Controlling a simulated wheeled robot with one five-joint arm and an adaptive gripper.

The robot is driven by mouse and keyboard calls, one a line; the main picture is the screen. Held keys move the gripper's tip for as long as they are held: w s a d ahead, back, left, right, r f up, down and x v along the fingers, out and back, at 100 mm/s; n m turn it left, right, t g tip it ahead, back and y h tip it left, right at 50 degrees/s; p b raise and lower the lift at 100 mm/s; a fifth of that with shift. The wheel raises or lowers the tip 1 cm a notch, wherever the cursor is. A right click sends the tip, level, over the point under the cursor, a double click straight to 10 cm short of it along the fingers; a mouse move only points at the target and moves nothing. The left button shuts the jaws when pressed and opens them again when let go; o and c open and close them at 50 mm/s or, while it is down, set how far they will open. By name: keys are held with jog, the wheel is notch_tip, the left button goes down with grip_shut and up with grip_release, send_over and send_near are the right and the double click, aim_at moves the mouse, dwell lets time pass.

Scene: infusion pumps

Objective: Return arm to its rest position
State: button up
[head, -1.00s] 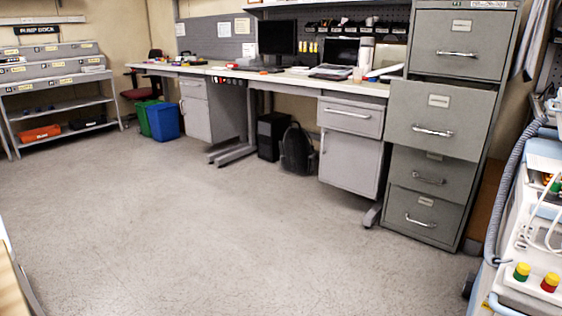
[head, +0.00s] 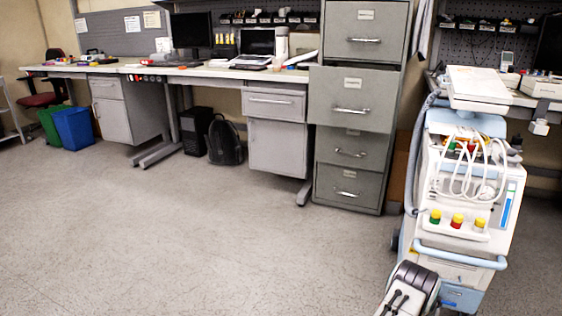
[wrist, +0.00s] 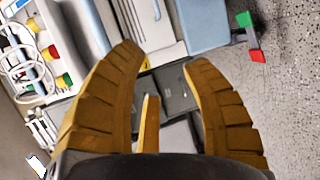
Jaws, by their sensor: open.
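My gripper (wrist: 162,62) shows in the wrist view with its brown, ridged fingers spread apart. Nothing is held between them. Beyond the fingers are the pale side of the medical cart (wrist: 205,22) and dark grey panels. In the head view the cart (head: 462,185) stands at the right, white and light blue, with coiled white tubes and a row of green, red and yellow knobs. My gripper does not show clearly in the head view. A dark and grey part at the bottom edge there is cut off, and I cannot tell what it is.
A grey filing cabinet (head: 354,105) stands left of the cart. A long desk (head: 200,72) with drawers, a monitor and a laptop runs along the back wall. Green (head: 50,124) and blue (head: 74,128) bins stand at the left. The grey floor (head: 190,240) in front is clear.

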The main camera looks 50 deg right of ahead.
jog(key=w+a+r+t+y+p, duration=0.2)
jog(key=w+r+p, duration=0.3)
jog(key=w+r, duration=0.6)
jog(key=w+a+r+t+y+p, duration=0.2)
jog(key=w+r+p, duration=0.2)
jog(key=w+r, duration=0.7)
jog(key=w+a+r+t+y+p, duration=0.1)
jog(key=w+a+r+y+p, duration=0.1)
jog(key=w+a+r+p, duration=0.5)
jog(key=w+a+r+t+y+p, duration=0.15)
jog(key=w+a+r, duration=0.35)
jog(key=a+r, duration=0.6)
jog(key=s+a+r+g+y+p, duration=0.1)
jog(key=s+a+r+y+p, duration=0.15)
jog(key=a+r+p, duration=0.5)
jog(key=s+a+r+y+p, duration=0.1)
jog(key=a+r+y+p, duration=0.15)
jog(key=a+r, duration=0.9)
jog(key=s+a+r+g+y+p, duration=0.1)
jog(key=s+a+r+p, duration=0.2)
jog(key=s+a, duration=0.4)
jog(key=s+a+r+g+y+p, duration=0.1)
jog(key=s+a+r+p, duration=0.3)
jog(key=s+a, duration=0.4)
jog(key=shift+s+a+r+m+g+y, duration=0.2)
jog(key=shift+a+m+g+y, duration=0.2)
jog(key=shift+a, duration=0.2)
